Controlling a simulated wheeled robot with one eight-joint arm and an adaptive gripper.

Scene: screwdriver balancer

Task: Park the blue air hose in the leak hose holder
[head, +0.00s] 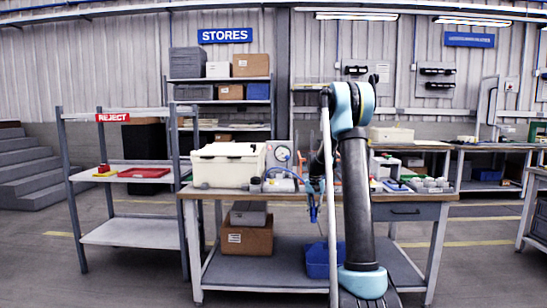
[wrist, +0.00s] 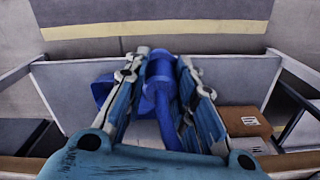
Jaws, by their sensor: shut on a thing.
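My gripper (wrist: 162,62) is shut on a blue air hose (wrist: 163,95), whose thick blue end sits between the two fingers in the wrist view. In the head view my gripper (head: 312,188) shows small beside my arm, at the front edge of the workbench, with a blue piece (head: 313,213) hanging below the tabletop level. A thin blue hose loop (head: 277,170) shows on the bench near a round gauge (head: 282,153). I cannot make out the leak hose holder; my arm hides part of the bench.
The wooden workbench (head: 232,190) carries a cream case (head: 228,165) at left and small parts at right. A reject rack (head: 125,232) stands left.

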